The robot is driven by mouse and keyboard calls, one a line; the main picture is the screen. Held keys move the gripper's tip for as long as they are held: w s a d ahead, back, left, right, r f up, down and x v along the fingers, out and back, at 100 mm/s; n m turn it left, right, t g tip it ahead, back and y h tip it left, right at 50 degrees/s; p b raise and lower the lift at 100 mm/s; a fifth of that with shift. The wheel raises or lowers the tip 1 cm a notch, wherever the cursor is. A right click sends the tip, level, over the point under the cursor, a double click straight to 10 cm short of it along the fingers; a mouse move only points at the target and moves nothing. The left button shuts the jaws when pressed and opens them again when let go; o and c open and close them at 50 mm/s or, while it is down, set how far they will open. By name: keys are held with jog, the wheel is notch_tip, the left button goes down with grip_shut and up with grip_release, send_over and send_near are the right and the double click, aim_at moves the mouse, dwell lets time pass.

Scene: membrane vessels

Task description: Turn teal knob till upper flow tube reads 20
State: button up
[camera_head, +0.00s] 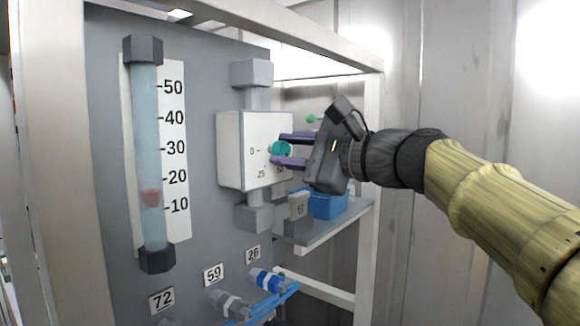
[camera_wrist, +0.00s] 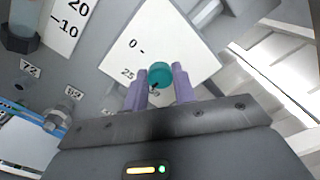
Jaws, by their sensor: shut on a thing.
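The teal knob (camera_head: 283,149) sits on the front of a white box with a printed 0, 25, 50 scale. My gripper (camera_head: 279,150) has its purple fingers on either side of the knob, shut on it. In the wrist view, the knob (camera_wrist: 160,75) shows between the fingertips (camera_wrist: 161,82). A small dark mark is on the knob's lower edge there. The flow tube (camera_head: 148,120) stands upright at the left, with a scale of 10 to 50 beside it. Its reddish float (camera_head: 151,197) is between the 10 and 20 marks, nearer 10.
Grey fittings (camera_head: 251,74) join the white box (camera_head: 229,150) above and below. A blue bin (camera_head: 327,204) stands on a shelf (camera_head: 345,220) behind my gripper. Blue-ended valves (camera_head: 268,281) and number plates are below. A pale frame post stands right of the panel.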

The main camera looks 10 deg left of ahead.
jog(key=n+b, duration=0.1)
jog(key=n, duration=0.1)
jog(key=n+b, duration=0.1)
jog(key=b, duration=0.1)
jog(key=n+b, duration=0.2)
jog(key=shift+f+n, duration=0.3)
jog(key=shift+f, duration=0.05)
jog(key=n+b, duration=0.2)
jog(key=n, duration=0.3)
jog(key=shift+r+b, duration=0.1)
jog(key=shift+b, duration=0.3)
jog(key=o, duration=1)
jog(key=shift+r, duration=0.1)
jog(key=b+v, duration=0.5)
jog(key=v, duration=1.2)
jog(key=shift+d, duration=0.15)
